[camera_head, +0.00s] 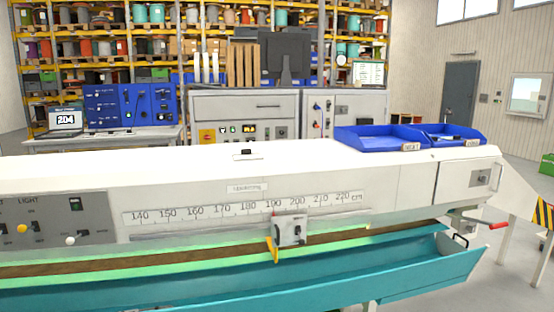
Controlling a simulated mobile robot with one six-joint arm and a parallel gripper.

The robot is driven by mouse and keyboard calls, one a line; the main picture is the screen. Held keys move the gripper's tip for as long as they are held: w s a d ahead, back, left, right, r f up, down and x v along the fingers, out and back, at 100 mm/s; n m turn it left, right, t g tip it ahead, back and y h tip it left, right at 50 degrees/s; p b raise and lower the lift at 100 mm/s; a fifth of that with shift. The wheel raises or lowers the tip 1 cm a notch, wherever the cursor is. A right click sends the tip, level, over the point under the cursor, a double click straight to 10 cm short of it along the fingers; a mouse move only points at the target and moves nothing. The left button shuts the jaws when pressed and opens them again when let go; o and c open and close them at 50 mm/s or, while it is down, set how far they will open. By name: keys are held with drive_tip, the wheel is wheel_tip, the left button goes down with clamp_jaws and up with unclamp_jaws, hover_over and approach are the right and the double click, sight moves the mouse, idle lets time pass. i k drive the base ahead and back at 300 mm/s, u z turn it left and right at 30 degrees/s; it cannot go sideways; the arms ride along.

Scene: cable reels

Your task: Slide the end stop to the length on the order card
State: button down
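The end stop (290,230) is a grey block with a yellow-orange plate (272,249) at its lower left. It sits on the front of the long white machine, below a printed scale (235,210) marked from 140 to 220 cm. The block stands under about 190 to 200, with the yellow plate near 190. No order card can be made out for certain. A small screen (65,120) at the far left reads "204". A white sheet or screen (368,74) at the back has text too small to read. My gripper is not in view.
A teal trough (400,275) runs along the machine's front, below the stop. Blue trays (380,138) sit on top at the right. A red-handled crank (497,226) sticks out at the right end. Switches (45,228) are at the left. Reel shelves stand behind.

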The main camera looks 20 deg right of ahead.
sight(284, 227)
drive_tip(key=z, duration=0.2)
drive_tip(key=k, duration=0.55)
drive_tip(key=z, duration=0.8)
drive_tip(key=k, duration=0.6)
drive_tip(key=z, duration=0.15)
drive_tip(key=i, duration=0.55)
drive_tip(key=u, duration=0.85)
drive_tip(key=i, duration=1.65)
drive_tip(key=z, duration=0.05)
